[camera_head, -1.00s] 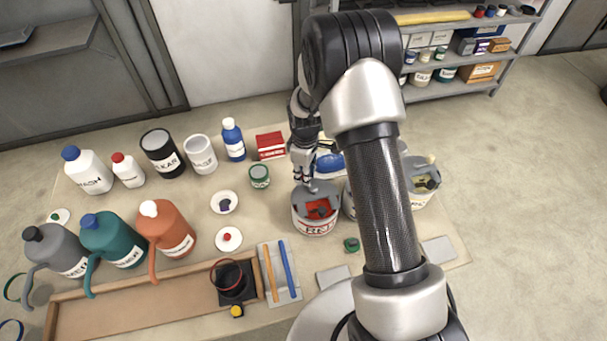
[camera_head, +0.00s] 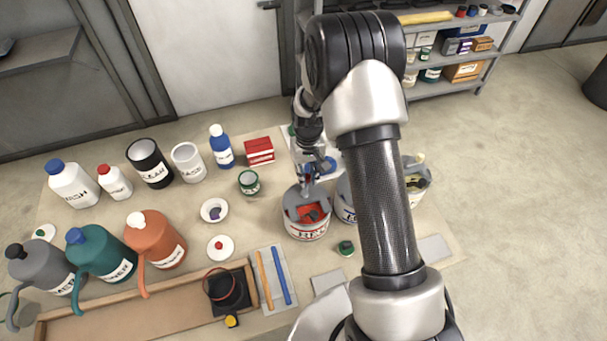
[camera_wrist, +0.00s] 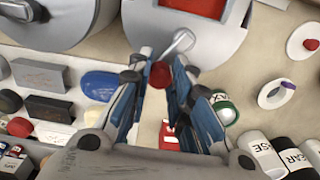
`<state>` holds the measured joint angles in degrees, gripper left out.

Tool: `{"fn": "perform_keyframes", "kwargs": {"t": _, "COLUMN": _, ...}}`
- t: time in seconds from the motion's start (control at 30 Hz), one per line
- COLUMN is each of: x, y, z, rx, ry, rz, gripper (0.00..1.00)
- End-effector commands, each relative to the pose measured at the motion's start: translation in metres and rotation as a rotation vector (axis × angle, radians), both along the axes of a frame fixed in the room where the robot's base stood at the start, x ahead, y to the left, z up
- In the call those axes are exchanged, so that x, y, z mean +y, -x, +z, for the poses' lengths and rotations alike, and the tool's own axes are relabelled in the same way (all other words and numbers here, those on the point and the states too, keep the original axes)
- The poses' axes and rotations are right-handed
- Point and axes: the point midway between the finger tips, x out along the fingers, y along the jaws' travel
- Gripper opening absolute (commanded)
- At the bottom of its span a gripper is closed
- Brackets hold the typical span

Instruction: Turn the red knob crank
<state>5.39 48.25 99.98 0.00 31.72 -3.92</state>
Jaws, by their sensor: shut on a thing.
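The red knob (camera_wrist: 160,75) sits at the end of a short silver crank arm (camera_wrist: 179,43) in the wrist view. The crank is mounted at the rim of a grey can that shows red inside; in the head view this can (camera_head: 306,232) has a label reading RED. My gripper (camera_wrist: 158,82) is shut on the red knob, with one finger on each side of it. In the head view my gripper (camera_head: 314,172) is at the can's far rim, and the knob is hidden there.
A blue-labelled can (camera_head: 346,205) stands close on the right, partly behind my arm. Several bottles and jugs crowd the table's left side. A wooden tray (camera_head: 130,307) lies in front.

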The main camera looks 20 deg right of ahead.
Motion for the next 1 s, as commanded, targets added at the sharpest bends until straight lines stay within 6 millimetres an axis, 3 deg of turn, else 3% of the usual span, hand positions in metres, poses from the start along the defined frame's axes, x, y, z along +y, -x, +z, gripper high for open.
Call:
{"fn": "perform_keyframes", "kwargs": {"t": 0.6, "x": -0.017, "y": 0.018, "z": 0.0, "rx": 0.002, "ry": 0.0, "rz": -0.58, "gripper": 0.0}}
{"fn": "perform_keyframes", "kwargs": {"t": 1.0, "x": -0.02, "y": 0.029, "z": 0.0, "rx": 0.002, "ry": 0.001, "rz": -0.863, "gripper": 0.0}}
